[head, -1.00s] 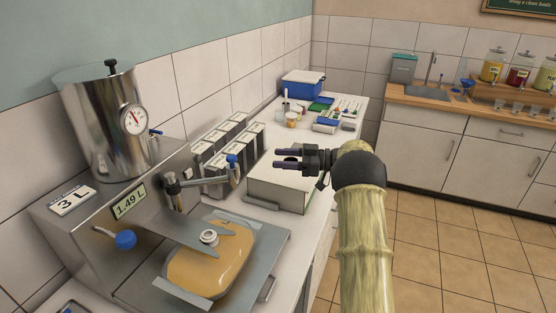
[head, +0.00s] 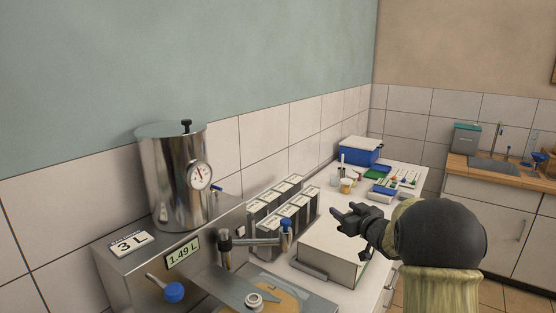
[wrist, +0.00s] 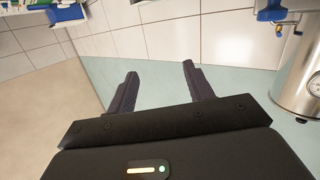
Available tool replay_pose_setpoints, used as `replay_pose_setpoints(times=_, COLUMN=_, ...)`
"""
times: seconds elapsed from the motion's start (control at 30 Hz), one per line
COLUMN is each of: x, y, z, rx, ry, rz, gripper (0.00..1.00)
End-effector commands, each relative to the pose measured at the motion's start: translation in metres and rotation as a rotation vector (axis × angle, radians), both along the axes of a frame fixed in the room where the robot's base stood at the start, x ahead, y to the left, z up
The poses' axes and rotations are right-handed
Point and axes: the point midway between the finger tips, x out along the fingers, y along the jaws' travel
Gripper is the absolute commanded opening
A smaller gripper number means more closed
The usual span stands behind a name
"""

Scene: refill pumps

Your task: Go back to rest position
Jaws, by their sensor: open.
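My gripper (head: 346,217) is in the air above the white-topped box (head: 345,245) on the counter in the head view. Its two dark fingers are apart with nothing between them, which the wrist view also shows (wrist: 158,88). My arm comes in from the lower right of the head view. The steel filling machine (head: 170,250) stands at the left, with a 1.49 L display and a round gauge on its tank (head: 172,185). The amber-filled pouch (head: 285,301) sits at the bottom edge, partly cut off and partly under a metal plate.
Several labelled dark boxes (head: 262,217) stand behind the machine's tap (head: 287,232). A blue cooler (head: 360,152) and small jars (head: 347,186) are farther along the counter. A sink unit (head: 490,168) is at the back right.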

Motion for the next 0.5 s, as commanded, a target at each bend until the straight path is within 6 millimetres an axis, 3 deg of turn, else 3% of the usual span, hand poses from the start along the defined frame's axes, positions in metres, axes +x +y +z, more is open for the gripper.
replay_pose_setpoints(times=0.27, x=-0.063, y=-0.008, z=-0.034, rx=-0.051, ry=0.261, rz=-0.241, gripper=0.52)
replay_pose_setpoints(times=0.5, x=-0.151, y=-0.002, z=-0.079, rx=-0.096, ry=0.562, rz=-0.360, gripper=0.52)
